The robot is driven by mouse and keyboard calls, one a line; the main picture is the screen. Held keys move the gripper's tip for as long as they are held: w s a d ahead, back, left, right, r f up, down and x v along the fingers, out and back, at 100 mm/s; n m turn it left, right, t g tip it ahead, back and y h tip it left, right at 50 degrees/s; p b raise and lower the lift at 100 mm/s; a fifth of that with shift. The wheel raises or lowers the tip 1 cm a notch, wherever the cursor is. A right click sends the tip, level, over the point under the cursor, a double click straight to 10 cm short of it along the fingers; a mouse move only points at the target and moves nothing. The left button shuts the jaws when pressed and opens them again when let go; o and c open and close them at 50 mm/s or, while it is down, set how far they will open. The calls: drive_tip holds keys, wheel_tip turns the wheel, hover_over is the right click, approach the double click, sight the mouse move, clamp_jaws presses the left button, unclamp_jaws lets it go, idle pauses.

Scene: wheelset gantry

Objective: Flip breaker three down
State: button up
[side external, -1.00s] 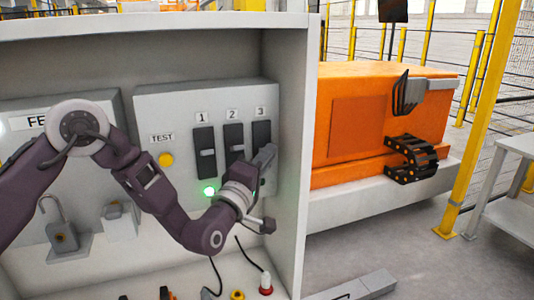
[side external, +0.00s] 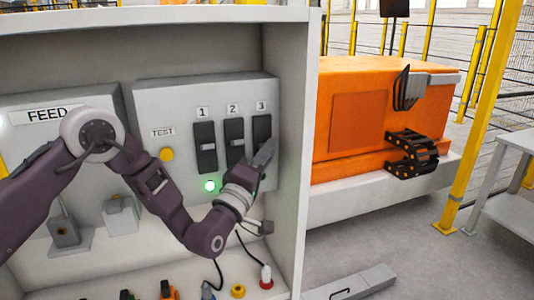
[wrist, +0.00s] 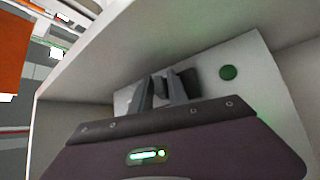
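Breaker three (side external: 262,129) is the rightmost of three dark switches on the grey panel (side external: 185,100), under the label "3". Its upper part shows; my gripper covers its lower part. Breaker one (side external: 206,147) and breaker two (side external: 234,140) stand to its left, each with a light mark near the middle. My gripper (side external: 265,153) is at the lower half of breaker three, pointing up at it. In the wrist view, its two grey fingers (wrist: 163,92) stand in front of a dark switch (wrist: 190,82). Whether they touch or grip the handle cannot be told.
A green lamp (side external: 210,186) glows below the breakers, and a yellow TEST button (side external: 167,154) sits left of them. The cabinet's right wall (side external: 287,150) is close beside my gripper. Connectors and cables lie on the cabinet floor (side external: 195,268).

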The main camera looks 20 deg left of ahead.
drive_tip(key=v, duration=0.7)
drive_tip(key=shift+o, duration=0.2)
idle(0.9)
